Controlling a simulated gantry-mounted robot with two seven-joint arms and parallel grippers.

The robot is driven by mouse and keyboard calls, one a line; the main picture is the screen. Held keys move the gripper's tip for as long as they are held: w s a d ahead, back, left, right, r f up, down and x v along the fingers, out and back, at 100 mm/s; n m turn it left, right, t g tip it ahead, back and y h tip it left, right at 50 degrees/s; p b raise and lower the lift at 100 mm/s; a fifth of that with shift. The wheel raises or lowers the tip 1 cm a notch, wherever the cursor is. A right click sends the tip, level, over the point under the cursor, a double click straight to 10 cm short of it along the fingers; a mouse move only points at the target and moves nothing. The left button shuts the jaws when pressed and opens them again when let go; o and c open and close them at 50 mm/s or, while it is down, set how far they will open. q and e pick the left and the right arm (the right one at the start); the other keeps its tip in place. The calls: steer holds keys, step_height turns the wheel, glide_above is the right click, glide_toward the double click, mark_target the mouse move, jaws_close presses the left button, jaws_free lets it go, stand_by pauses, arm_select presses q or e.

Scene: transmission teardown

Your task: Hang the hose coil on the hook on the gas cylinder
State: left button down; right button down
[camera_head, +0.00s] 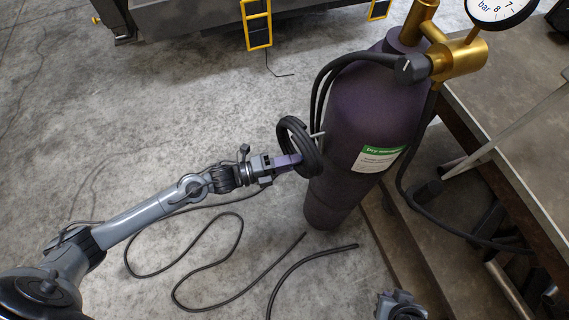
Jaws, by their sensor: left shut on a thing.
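The dark purple gas cylinder (362,125) stands upright on the floor, right of centre. The black hose coil (312,158) is a thick ring at its left side. My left gripper (287,162) reaches in from the left and is shut on the coil, its jaws at the ring's lower left. A thin pale hook (318,134) shows by the coil's right side, against the cylinder. I cannot tell whether the coil is around the hook or only beside it. Part of my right gripper (400,305) shows at the bottom edge; its jaws are unclear.
A brass valve (458,57) with a pressure gauge (500,8) tops the cylinder. Black hose (330,65) runs from the valve toward the coil. A workbench (515,130) stands close on the right. Loose cables (240,230) lie on the floor; the left floor is mostly clear.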

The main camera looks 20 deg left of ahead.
arm_select(q)
steer(key=shift+b+x, duration=0.6)
steer(key=shift+x, duration=0.65)
steer(key=shift+w+f+b, duration=0.3)
steer(key=shift+f+b, duration=0.05)
steer(key=shift+f, duration=0.15)
steer(key=shift+w+d+f+b, duration=0.15)
steer(key=shift+f+b, duration=0.45)
steer(key=shift+f, duration=0.55)
steer(key=c, duration=0.9)
jaws_free()
steer(key=shift+d+f, duration=0.1)
